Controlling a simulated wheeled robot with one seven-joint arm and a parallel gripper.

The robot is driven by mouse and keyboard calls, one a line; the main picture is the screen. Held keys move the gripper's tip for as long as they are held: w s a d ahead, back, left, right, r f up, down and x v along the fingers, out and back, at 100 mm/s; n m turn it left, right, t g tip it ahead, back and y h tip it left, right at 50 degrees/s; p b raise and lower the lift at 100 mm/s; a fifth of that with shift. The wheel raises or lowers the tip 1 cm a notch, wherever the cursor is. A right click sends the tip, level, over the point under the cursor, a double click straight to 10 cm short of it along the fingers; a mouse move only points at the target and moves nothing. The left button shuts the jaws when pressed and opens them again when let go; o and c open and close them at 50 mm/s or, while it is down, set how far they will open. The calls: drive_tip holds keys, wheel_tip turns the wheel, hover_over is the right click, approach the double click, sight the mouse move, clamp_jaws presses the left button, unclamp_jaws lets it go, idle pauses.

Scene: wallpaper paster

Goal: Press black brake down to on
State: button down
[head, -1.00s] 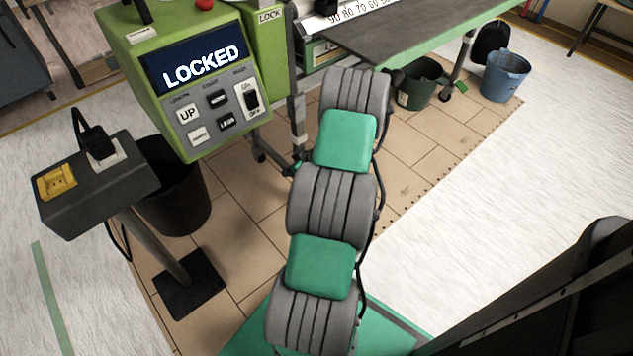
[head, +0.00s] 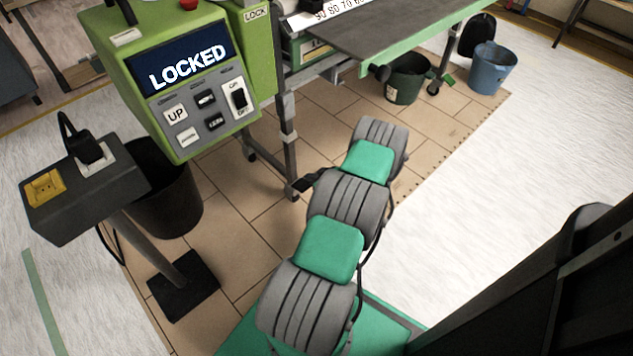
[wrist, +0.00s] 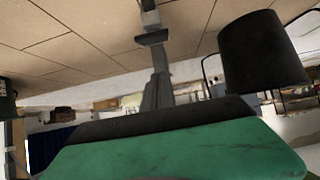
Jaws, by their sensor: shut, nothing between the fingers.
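A small black piece (head: 301,186) sits at the foot of the table's near leg in the head view, beside my arm; it looks like the black brake, but I cannot tell if it is up or down. In the wrist view the picture is upside down, with the floor at the top. A dark foot piece (wrist: 152,37) on an upright leg stands ahead there, apart from my gripper. My gripper (wrist: 165,130) shows as a green body with a dark front edge along the bottom and is shut, empty. In the head view my forearm hides most of it.
The green machine (head: 190,75) reads LOCKED. A long grey table (head: 380,35) stands behind. A dark bucket (head: 408,78) and a blue bucket (head: 492,68) stand at its right. A black bin (head: 170,205) and a socket stand (head: 85,190) are at left. Tiled floor between is clear.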

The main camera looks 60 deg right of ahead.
sight(308, 185)
drive_tip(key=b+x, duration=0.1)
drive_tip(key=x, duration=0.3)
drive_tip(key=shift+f, duration=0.25)
drive_tip(key=shift+s+f+b, duration=0.15)
drive_tip(key=shift+f+b, duration=0.2)
drive_tip(key=shift+f, duration=0.25)
drive_tip(key=shift+s+f+b, duration=0.15)
drive_tip(key=shift+f+b, duration=0.15)
drive_tip(key=shift+f, duration=0.35)
drive_tip(key=shift+s+a+f, duration=0.15)
drive_tip(key=shift+s+f, duration=0.1)
drive_tip(key=shift+f, duration=0.25)
